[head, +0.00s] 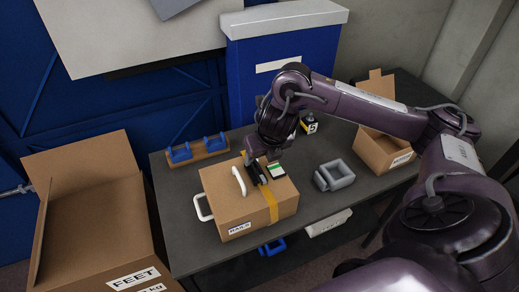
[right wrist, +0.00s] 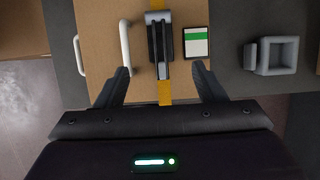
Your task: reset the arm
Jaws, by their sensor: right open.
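My right arm comes in from the right in the head view, and its gripper (head: 256,155) is over the far part of a closed cardboard box (head: 224,192). In the right wrist view the right gripper (right wrist: 161,80) has its two fingers spread apart. Between and beyond them, a dark tape-dispenser-like tool (right wrist: 160,40) lies on the box top, on a yellow strip. I cannot tell how far the fingertips are above the box. The space between the fingers holds nothing that I can see gripped. My left gripper is not in view.
The box has white handles (head: 239,181) and a green-and-white card (head: 277,171) on top. A grey holder (head: 334,175) stands to its right on the dark table (head: 185,241). An open carton (head: 384,147) is at the right, a blue rack (head: 198,151) behind, and a large open box (head: 97,225) at left.

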